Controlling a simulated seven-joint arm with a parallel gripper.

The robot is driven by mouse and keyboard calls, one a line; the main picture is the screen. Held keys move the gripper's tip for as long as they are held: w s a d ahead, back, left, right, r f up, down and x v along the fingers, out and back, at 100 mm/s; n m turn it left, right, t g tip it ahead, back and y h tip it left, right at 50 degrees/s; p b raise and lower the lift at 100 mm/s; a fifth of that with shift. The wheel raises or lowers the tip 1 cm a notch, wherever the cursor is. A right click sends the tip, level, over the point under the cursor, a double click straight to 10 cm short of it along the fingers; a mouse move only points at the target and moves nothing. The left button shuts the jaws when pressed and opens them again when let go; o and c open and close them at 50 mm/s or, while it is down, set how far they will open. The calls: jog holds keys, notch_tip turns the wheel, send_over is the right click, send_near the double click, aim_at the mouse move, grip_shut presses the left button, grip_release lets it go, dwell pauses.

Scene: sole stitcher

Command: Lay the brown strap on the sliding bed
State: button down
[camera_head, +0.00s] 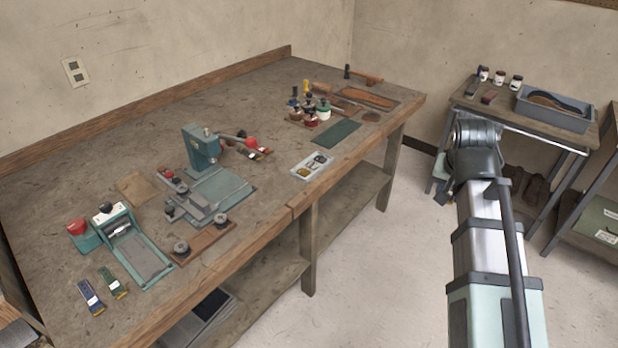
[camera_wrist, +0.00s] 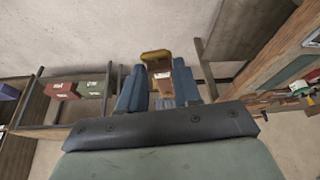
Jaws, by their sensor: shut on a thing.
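In the wrist view, my gripper (camera_wrist: 159,88) has its two blue fingers shut on a brown piece with a yellowish-brown far end, taken as the brown strap (camera_wrist: 160,72). Its full shape is partly hidden by the fingers. In the head view, my arm reaches to the small side table at right; the fingers and the strap are hidden there. On the bench at left, a teal roller machine has a long flat grey bed (camera_head: 143,258). A teal upright press (camera_head: 203,150) with a flat base plate (camera_head: 222,188) stands behind it. I cannot tell which holds the sliding bed.
The wooden workbench (camera_head: 265,85) also holds a white tray of small parts (camera_head: 312,166), several jars and a dark green mat (camera_head: 336,131). The side table bears a grey bin (camera_head: 553,109) and several small jars. Open floor lies between bench and side table.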

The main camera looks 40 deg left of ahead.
jog(key=s+a+n, duration=0.1)
jog(key=s+a, duration=0.3)
jog(key=a, duration=0.3)
jog(key=s+a+n+y, duration=0.1)
jog(key=s+a+n, duration=0.15)
jog(key=a, duration=0.45)
jog(key=s+a+n, duration=0.1)
jog(key=s+a, duration=0.3)
jog(key=a, duration=0.4)
jog(key=r+n+g+y, duration=0.1)
jog(key=n+g+y, duration=0.25)
jog(key=n, duration=0.85)
send_over(195, 197)
jog(key=d, duration=0.1)
jog(key=shift+m+g+h, duration=0.25)
jog(key=shift+g+h, duration=0.2)
jog(key=shift+d+f, duration=0.2)
jog(key=shift+f, duration=4.3)
jog(key=shift+f, duration=0.15)
jog(key=c, duration=0.8)
grip_release()
jog(key=v, duration=1.2)
